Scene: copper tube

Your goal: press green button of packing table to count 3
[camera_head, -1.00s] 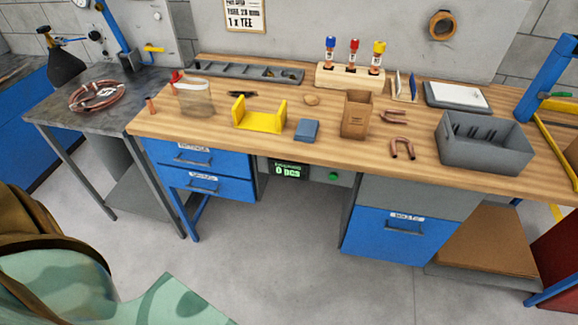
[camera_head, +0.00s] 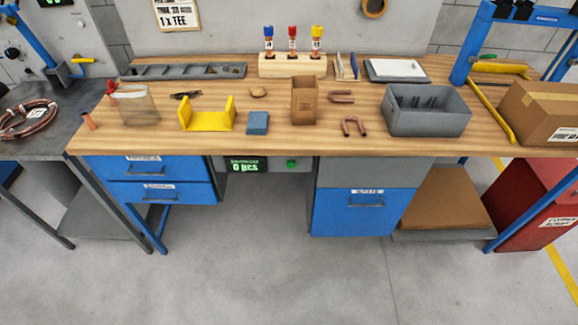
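The packing table (camera_head: 270,137) stands in front of me with a wooden top and blue drawers below. The green button (camera_head: 291,164) sits on the panel under the table's front edge, between the two drawer units. The counter display (camera_head: 245,166) is left of the button and reads 0 pcs in green. Nothing covers the button or the display. Neither of my grippers is in view.
The floor (camera_head: 270,270) before the table is clear.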

